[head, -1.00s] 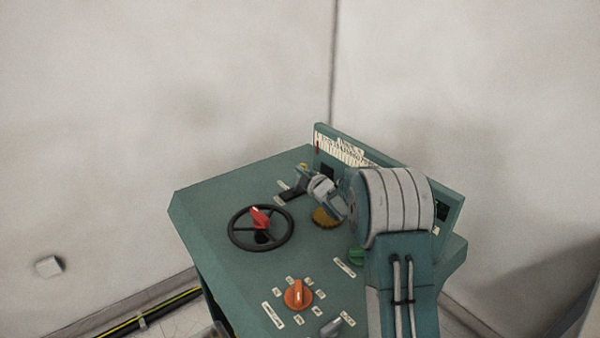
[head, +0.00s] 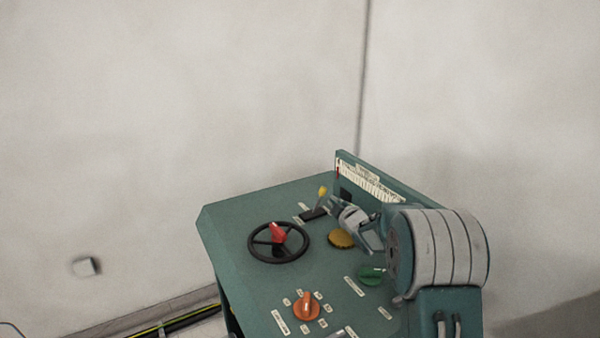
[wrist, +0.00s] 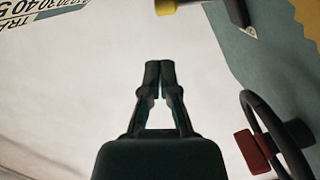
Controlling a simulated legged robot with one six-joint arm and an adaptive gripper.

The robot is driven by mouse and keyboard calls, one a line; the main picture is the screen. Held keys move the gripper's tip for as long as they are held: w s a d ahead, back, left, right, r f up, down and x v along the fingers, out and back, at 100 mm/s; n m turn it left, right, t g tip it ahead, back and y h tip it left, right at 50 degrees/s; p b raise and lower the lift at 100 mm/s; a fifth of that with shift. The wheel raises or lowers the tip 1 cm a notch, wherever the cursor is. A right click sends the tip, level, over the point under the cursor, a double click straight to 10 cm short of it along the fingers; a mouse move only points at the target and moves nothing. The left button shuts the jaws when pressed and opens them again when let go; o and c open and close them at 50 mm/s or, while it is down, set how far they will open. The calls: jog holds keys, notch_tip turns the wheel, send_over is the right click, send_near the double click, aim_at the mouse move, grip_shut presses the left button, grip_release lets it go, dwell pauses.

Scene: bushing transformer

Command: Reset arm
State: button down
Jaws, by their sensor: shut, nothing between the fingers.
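My gripper (wrist: 160,68) is shut and empty in the wrist view, its two fingertips together in front of the pale wall. In the head view my gripper and wrist (head: 345,213) are over the far part of the green control console (head: 240,215), near a yellow-tipped lever (head: 323,191) and above a yellow round knob (head: 342,238). I cannot tell from the head view how far above the panel the fingertips are.
A black handwheel with a red handle (head: 277,233) stands on the console's left side. An orange selector (head: 306,306) and a green knob (head: 372,274) are nearer. An upright scale plate (head: 370,182) edges the back right. Open space lies left of the console.

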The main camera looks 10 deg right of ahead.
jog(key=s+r+m+g+h, duration=0.25)
jog(key=s+r+m, duration=0.2)
jog(key=s, duration=0.45)
jog(key=s+r+m+g+h, duration=0.2)
jog(key=s+r+m+h, duration=0.15)
jog(key=s+r, duration=0.4)
jog(key=s+a+f+m+g, duration=0.1)
jog(key=s+f+m+g, duration=0.1)
jog(key=s, duration=0.8)
jog(key=s+a+f+m+g+y, duration=0.1)
jog(key=s+a+f+m+g, duration=0.1)
jog(key=s, duration=0.9)
jog(key=s+a+f+m+g+y, duration=0.1)
jog(key=s+f+m+g, duration=0.1)
jog(key=s, duration=0.8)
jog(key=shift+s+a+f, duration=0.15)
jog(key=shift+s+a, duration=0.15)
jog(key=shift+s, duration=0.1)
